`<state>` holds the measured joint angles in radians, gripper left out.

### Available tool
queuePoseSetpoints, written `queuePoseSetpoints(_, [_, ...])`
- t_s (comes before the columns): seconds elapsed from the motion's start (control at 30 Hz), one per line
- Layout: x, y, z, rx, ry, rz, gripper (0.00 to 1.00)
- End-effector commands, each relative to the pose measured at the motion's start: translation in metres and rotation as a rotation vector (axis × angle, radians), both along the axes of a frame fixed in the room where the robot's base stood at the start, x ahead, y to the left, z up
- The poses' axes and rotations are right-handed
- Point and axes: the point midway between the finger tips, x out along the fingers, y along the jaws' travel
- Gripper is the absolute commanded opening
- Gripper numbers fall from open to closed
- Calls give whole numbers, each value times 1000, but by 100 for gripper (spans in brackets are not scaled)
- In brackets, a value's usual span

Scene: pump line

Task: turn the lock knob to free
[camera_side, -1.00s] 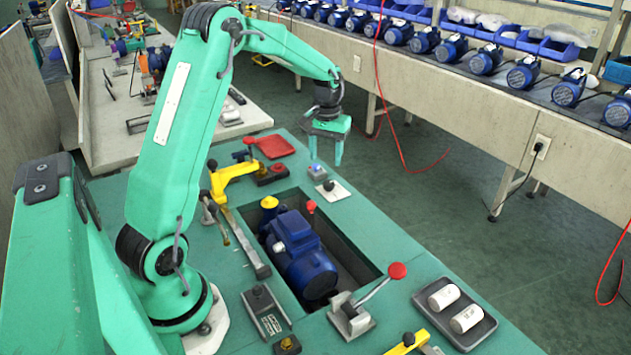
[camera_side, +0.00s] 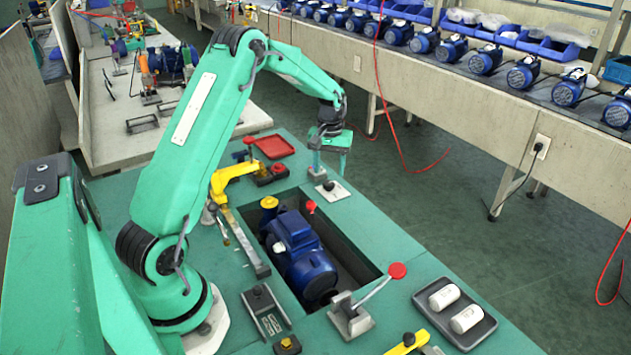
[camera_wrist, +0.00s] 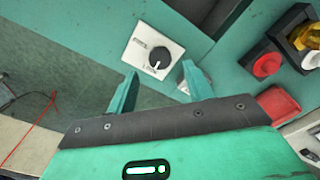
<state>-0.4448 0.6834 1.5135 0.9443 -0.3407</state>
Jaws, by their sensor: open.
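The lock knob (camera_wrist: 158,57) is a small round black knob on a square white plate (camera_wrist: 139,53) with small printed labels, too small to read surely. A pale mark on the knob seems to point toward the plate's lower edge in the wrist view. In the side view the knob (camera_side: 328,186) sits on the green bench beyond the pit. My gripper (camera_side: 330,172) is above it, fingers pointing down. In the wrist view my gripper (camera_wrist: 158,78) is open and empty, with the knob just ahead of the gap between its fingers, apart from both.
A blue pump (camera_side: 300,255) lies in the pit, left of the knob plate. A red-ended lever (camera_side: 375,290) stands nearer the camera. A red tray (camera_side: 274,147) and a yellow clamp (camera_side: 230,178) are to the left. A red button (camera_wrist: 267,65) is right of the knob in the wrist view.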

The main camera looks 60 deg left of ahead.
Motion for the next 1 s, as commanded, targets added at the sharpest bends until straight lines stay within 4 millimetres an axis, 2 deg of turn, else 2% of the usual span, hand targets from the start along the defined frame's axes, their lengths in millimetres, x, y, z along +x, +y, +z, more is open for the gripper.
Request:
queuePoseSetpoints(0.2, [-1,0,-28,-2,4,0,52])
queuePoseSetpoints(0.33, [-1,0,-39,-1,2,-1,52])
queuePoseSetpoints(0.73, [0,0,-46,0,0,-1,52])
queuePoseSetpoints(0.77, [0,0,-46,0,0,-1,50])
queuePoseSetpoints(0.9, [0,0,-46,-1,1,-1,22])
queuePoseSetpoints(1.0, [0,0,-46,0,0,-1,8])
